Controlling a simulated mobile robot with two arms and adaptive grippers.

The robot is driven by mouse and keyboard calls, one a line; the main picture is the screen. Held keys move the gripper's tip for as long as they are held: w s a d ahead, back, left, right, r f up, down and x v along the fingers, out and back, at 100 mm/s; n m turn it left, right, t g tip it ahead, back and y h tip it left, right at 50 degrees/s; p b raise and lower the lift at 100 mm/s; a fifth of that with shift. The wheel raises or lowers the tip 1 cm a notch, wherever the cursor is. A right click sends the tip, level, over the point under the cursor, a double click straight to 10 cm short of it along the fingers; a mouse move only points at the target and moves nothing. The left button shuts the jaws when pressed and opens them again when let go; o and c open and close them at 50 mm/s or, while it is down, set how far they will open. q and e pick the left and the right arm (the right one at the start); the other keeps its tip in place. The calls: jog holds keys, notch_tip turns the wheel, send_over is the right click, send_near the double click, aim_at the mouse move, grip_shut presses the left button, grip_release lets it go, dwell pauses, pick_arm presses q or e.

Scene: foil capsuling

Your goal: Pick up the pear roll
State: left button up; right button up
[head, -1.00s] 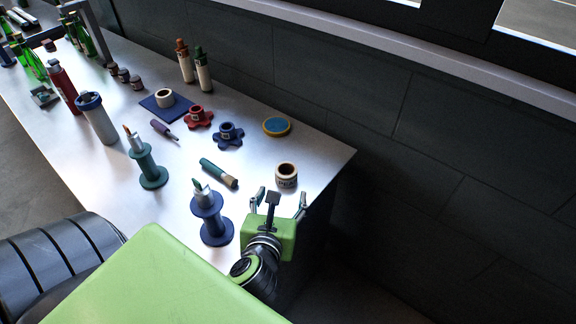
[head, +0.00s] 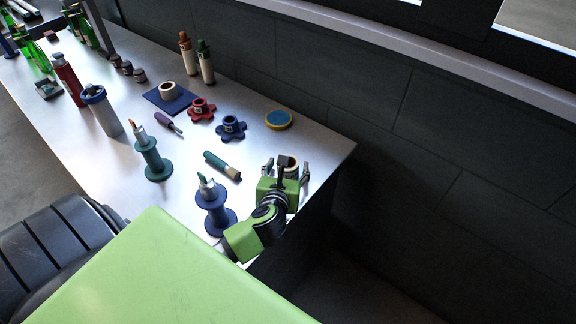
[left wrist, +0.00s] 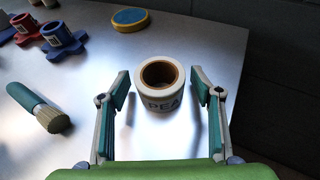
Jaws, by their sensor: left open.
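The pear roll (left wrist: 160,97) is a cream ring with a brown core and the letters "PEA" showing on its side. It stands on the steel table, upright on its end, in the left wrist view. In the head view the pear roll (head: 291,163) is partly hidden behind my left gripper (head: 287,170). My left gripper also shows in the left wrist view (left wrist: 161,92), open, with one finger to each side of the roll. Gaps show between the fingers and the roll. My right gripper is not in view.
A green-handled brush (left wrist: 38,108) lies left of the gripper. A blue knob (head: 231,127), a red knob (head: 201,108) and a yellow-rimmed blue disc (head: 278,119) lie farther back. A navy spool stand (head: 216,213) stands near the front edge. The table's right edge is close.

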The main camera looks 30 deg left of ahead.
pick_arm(q)
jog(key=shift+s, duration=0.1)
jog(key=c, duration=1.2)
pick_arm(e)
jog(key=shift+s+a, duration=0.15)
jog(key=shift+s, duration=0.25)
